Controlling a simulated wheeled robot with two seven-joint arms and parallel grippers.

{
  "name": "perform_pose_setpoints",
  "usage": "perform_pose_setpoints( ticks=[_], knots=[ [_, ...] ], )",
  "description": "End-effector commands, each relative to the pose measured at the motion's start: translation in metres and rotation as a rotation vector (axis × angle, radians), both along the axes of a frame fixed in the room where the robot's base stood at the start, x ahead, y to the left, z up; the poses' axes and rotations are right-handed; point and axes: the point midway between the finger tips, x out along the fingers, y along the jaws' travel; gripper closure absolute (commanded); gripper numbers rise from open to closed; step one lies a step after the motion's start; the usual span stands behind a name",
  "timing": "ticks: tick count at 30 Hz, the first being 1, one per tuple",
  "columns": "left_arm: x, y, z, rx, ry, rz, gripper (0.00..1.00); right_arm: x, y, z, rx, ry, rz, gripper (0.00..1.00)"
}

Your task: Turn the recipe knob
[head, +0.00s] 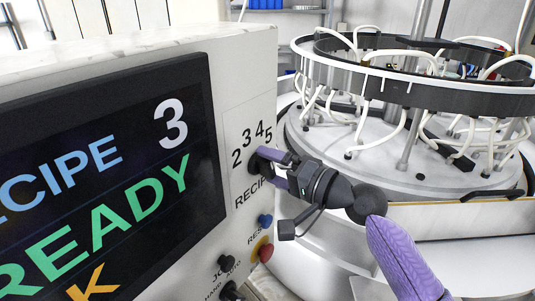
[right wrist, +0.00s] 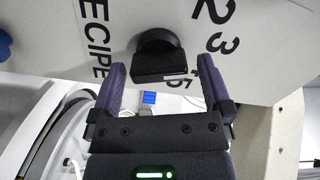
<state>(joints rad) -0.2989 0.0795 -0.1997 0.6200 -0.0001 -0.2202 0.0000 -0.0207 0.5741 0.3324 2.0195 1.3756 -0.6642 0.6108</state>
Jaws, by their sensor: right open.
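The black recipe knob (head: 253,164) is on the side panel of the machine's cabinet, below the numbers 2, 3, 4, 5 and above the word RECIPE. My right gripper (head: 270,168) is at the knob and partly hides it in the head view. In the right wrist view the knob (right wrist: 159,58) lies between the tips of the two purple fingers (right wrist: 163,80), with a gap on each side. The gripper is open. The screen (head: 110,180) reads RECIPE 3 and READY. My left gripper is not in view.
Below the knob are a blue button (head: 265,220), a red button (head: 265,250) on a yellow surround, and black knobs (head: 225,262). On the right stands the lapping machine (head: 340,165) with a dark ring and many white hoses.

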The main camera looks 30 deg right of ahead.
Motion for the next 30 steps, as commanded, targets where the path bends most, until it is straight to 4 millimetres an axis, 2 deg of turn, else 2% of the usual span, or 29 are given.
perform_pose_setpoints(
  ticks=[4,12,24,30],
  knots=[
    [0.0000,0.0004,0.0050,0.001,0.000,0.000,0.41,0.0108,0.0049,0.0005,0.000,0.000,0.000,0.00],
    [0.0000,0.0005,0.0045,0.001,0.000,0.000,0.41,0.0123,0.0056,-0.0008,-0.001,0.000,0.000,0.02],
    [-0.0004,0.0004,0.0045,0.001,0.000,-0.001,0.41,0.0120,0.0054,-0.0009,-0.001,0.000,0.000,0.87],
    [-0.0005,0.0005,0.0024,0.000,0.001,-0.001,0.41,0.0120,0.0054,-0.0016,-0.016,-0.005,0.000,0.88]
  ],
)
